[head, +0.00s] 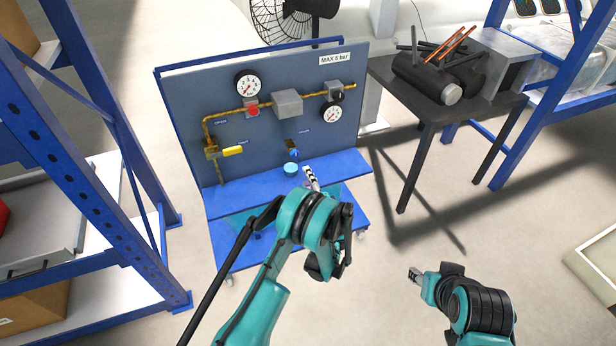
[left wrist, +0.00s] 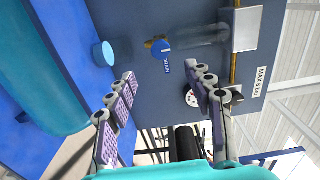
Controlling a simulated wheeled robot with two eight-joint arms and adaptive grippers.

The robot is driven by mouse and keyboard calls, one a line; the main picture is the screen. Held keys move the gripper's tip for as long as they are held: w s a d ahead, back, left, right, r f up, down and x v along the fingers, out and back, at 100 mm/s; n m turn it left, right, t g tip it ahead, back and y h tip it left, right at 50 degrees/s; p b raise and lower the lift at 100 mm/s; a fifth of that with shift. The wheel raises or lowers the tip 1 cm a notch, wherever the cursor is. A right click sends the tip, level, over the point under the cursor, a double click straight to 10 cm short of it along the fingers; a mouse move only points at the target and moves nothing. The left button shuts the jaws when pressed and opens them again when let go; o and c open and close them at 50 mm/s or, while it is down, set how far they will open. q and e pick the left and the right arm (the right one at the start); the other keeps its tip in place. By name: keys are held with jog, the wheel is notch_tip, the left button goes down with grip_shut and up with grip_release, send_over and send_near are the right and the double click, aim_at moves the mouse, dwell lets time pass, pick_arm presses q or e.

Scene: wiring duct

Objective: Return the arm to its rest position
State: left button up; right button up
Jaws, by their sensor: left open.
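My left arm reaches up from the bottom of the head view to the blue panel (head: 185,105). My left gripper (head: 312,178) is in front of the panel's lower part, just right of a light blue round piece (head: 290,169) on the blue ledge. In the left wrist view its two fingers (left wrist: 160,75) are spread with nothing between them. Beyond them are the panel face, a blue knob (left wrist: 161,48) and the light blue piece (left wrist: 103,54). My right gripper (head: 415,275) is over the floor at lower right, too small to tell its jaw state.
The panel carries brass pipes, two gauges (head: 247,84), a red knob (head: 253,111) and a yellow lever (head: 232,151). A blue shelf rack (head: 110,150) stands at left. A dark table (head: 430,105) with black cylinders (head: 428,78) stands at right. Floor between table and right arm is clear.

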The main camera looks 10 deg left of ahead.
pick_arm(q)
jog(key=s+a+r+n+g+h, duration=0.2)
jog(key=s+a+r+n+g, duration=0.1)
jog(key=s+r, duration=0.4)
jog(key=s+a+r+n+g+h, duration=0.2)
jog(key=s+a+r+n+g, duration=0.15)
jog(key=r, duration=0.55)
jog(key=s+d+n+h, duration=0.2)
jog(key=s+h, duration=0.1)
jog(key=s, duration=1)
jog(key=s+d+n+g+h, duration=0.1)
jog(key=s+d+n+h, duration=0.1)
jog(key=s, duration=1.1)
jog(key=shift+d+r+h, duration=0.35)
jog(key=shift+d+h, duration=0.15)
jog(key=shift+d, duration=0.1)
jog(key=shift+s+n, duration=0.1)
jog(key=shift+n, duration=0.15)
